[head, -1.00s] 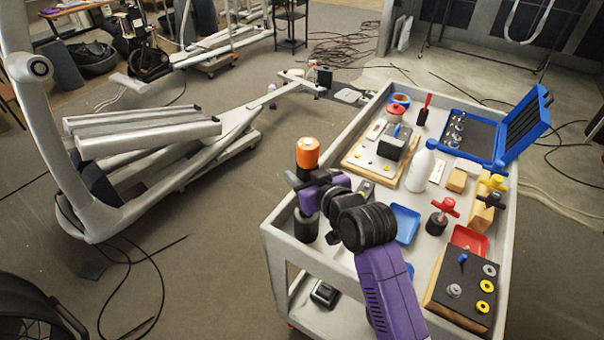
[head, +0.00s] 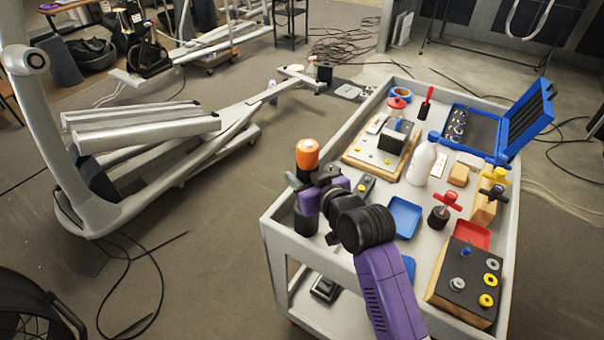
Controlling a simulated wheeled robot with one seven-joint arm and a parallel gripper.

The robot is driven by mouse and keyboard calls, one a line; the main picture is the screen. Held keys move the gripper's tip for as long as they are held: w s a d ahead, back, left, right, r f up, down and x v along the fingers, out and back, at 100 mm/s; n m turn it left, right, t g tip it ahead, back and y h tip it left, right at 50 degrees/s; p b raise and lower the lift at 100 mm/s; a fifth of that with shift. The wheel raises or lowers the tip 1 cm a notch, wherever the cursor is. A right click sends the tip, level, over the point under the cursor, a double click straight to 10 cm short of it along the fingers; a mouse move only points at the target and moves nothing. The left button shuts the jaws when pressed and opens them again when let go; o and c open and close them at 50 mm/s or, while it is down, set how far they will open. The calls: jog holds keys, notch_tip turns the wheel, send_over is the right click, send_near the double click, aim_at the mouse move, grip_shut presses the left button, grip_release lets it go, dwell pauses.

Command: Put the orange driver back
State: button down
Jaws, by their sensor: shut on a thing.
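The orange driver (head: 307,154) stands upright at the cart's near left corner, with its orange handle end up and a dark band below the orange. My gripper (head: 312,190) is shut on it below the orange part. A black cylindrical holder (head: 306,222) stands directly under the gripper. The driver's lower end is hidden by the gripper and holder, so I cannot tell how far it sits inside.
The grey cart (head: 278,238) has a raised rim. Near my arm are a blue tray (head: 405,217), a red-handled tool (head: 447,203) and a block with washers (head: 462,285). A white bottle (head: 423,163) stands farther back. An elliptical machine (head: 140,135) is at left.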

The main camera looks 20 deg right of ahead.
dwell(0.4)
jog(key=shift+f, duration=0.45)
jog(key=c, duration=0.8)
grip_release()
jog(key=shift+c, duration=0.2)
jog(key=shift+o, duration=0.2)
jog(key=shift+f, duration=0.15)
jog(key=b+v, duration=0.1)
jog(key=v, duration=0.6)
jog(key=shift+s+r, duration=0.25)
jog(key=shift+s, duration=0.1)
